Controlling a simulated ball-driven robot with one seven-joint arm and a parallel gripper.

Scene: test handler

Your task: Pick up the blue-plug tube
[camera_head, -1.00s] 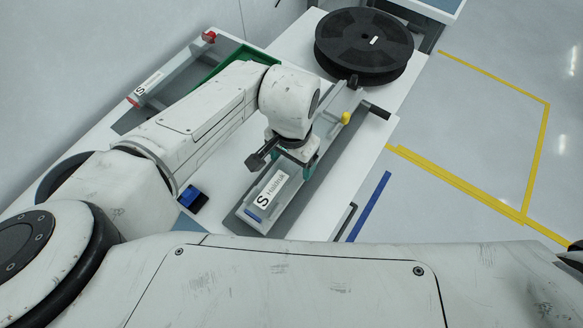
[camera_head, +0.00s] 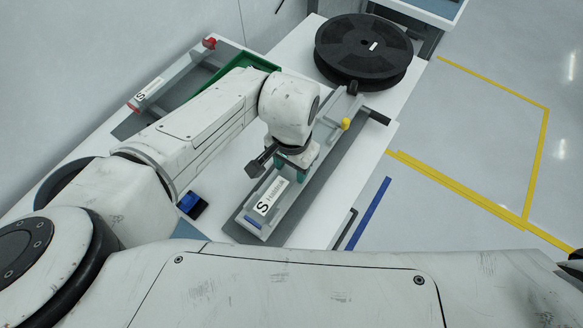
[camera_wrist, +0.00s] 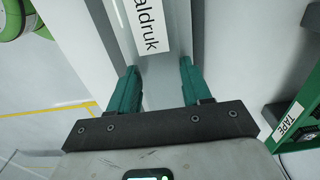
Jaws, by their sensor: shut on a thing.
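The blue-plug tube (camera_head: 270,197) is a long, clear-grey tube with a white label and a blue plug at its near end. It lies lengthwise over a dark grey strip on the white table. My gripper (camera_head: 297,168) is shut on it past the label, from above. In the wrist view the teal fingers (camera_wrist: 160,88) stand on either side of the tube (camera_wrist: 182,30). I cannot tell whether the tube touches the surface under it.
A black reel (camera_head: 362,52) lies beyond the tube. A yellow peg (camera_head: 346,124) stands close to its far part. A tube with red ends (camera_head: 172,82) and a green tray (camera_head: 248,62) are at left. A small blue-black object (camera_head: 192,205) sits left of the tube.

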